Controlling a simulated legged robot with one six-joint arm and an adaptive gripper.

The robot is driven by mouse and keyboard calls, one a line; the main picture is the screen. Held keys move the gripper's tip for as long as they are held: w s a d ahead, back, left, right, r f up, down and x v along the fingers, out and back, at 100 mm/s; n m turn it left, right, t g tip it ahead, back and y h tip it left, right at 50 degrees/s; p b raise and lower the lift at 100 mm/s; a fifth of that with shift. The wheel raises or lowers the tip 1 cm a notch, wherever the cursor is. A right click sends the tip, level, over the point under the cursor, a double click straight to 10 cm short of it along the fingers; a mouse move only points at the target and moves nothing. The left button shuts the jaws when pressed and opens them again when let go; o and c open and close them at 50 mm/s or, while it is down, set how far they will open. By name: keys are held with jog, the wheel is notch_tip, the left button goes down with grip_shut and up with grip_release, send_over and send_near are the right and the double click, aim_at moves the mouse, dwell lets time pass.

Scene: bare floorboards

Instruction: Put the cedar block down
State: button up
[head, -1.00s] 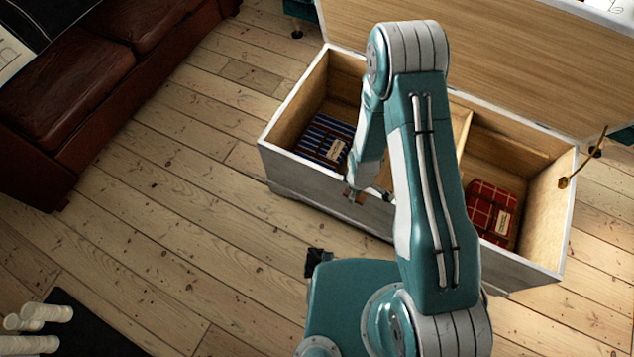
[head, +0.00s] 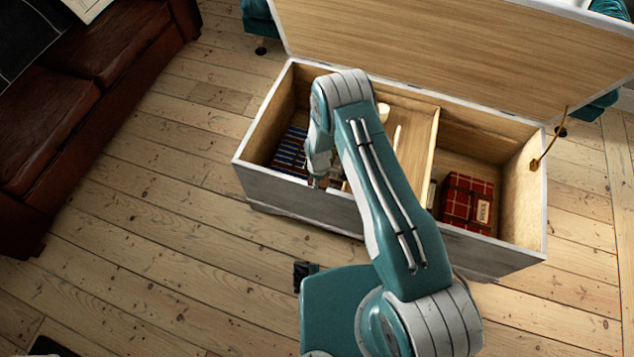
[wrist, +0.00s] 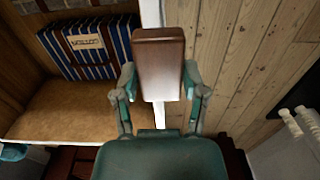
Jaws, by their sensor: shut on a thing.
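My gripper (wrist: 160,82) is shut on a reddish-brown wooden block, the cedar block (wrist: 158,50), with one finger on each side of it. In the wrist view the block is over the chest's white front wall, with the chest inside to the left and floorboards to the right. In the head view my gripper (head: 318,180) is at the front wall of the open white chest (head: 300,205), left of its middle. The block is too small and covered there to make out well.
A blue striped bundle with a label (wrist: 88,48) lies in the chest's left part, a red plaid bundle (head: 468,203) in the right part. A wooden divider (head: 433,150) stands between. A small cream cup-like thing (head: 383,112) is inside. A brown leather sofa (head: 75,110) is at left.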

jog(key=shift+w+a+f, duration=0.15)
jog(key=shift+w+f, duration=0.3)
jog(key=shift+f, duration=0.1)
jog(key=shift+w+f, duration=0.1)
jog(key=shift+f, duration=1.55)
jog(key=o, duration=0.9)
jog(key=shift+f, duration=0.1)
jog(key=shift+o, duration=0.2)
notch_tip(320, 180, up, 12)
jog(key=shift+r, duration=0.15)
